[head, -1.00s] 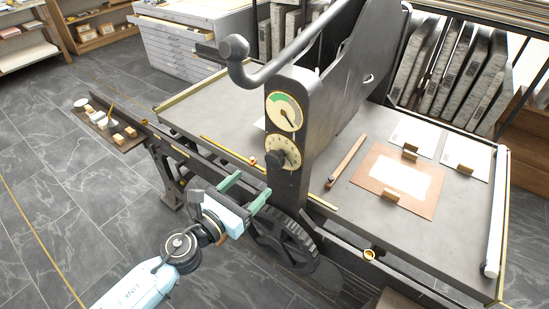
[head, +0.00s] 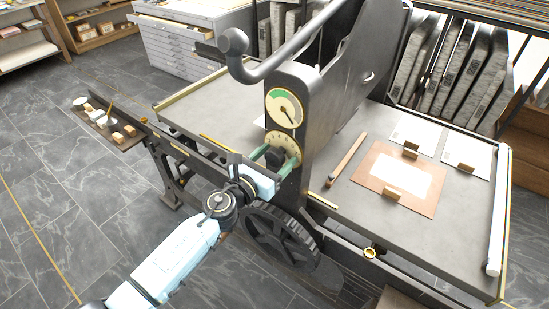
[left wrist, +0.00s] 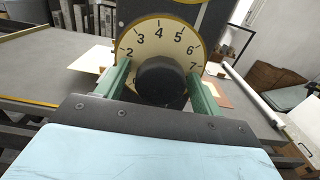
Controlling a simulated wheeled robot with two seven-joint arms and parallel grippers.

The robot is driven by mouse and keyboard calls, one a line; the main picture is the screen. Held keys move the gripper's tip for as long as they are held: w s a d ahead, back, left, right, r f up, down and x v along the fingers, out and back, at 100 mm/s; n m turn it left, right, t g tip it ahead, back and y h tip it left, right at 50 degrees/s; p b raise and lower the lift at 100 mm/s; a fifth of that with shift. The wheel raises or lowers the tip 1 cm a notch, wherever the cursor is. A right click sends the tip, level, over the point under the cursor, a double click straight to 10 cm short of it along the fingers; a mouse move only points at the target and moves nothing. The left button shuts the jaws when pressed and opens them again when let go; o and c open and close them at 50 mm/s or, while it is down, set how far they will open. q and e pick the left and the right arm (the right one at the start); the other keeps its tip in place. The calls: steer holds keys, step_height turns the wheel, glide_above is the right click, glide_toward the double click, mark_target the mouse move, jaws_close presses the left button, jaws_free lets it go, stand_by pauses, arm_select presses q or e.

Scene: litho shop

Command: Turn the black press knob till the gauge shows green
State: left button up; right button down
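The black press knob (head: 274,155) sits on a cream numbered dial (head: 289,140) on the press's dark upright. In the left wrist view the knob (left wrist: 161,80) is round, with the dial numbers (left wrist: 160,38) arched above it. The round gauge (head: 284,108) is above the dial. Its green band is at the upper left, and its needle points to the lower right, off the green. My left gripper (head: 277,159) is at the knob, with one green finger on each side. In the left wrist view, gaps show between the fingers and the knob. My right gripper is not in view.
A black spoked handwheel (head: 280,238) stands just below my left gripper. The press lever (head: 285,60) reaches out above the gauge. The press bed (head: 350,215) holds a brown board with paper and a wooden bar. A small side tray (head: 128,140) is at the left.

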arm_select(q)
steer(key=c, duration=0.8)
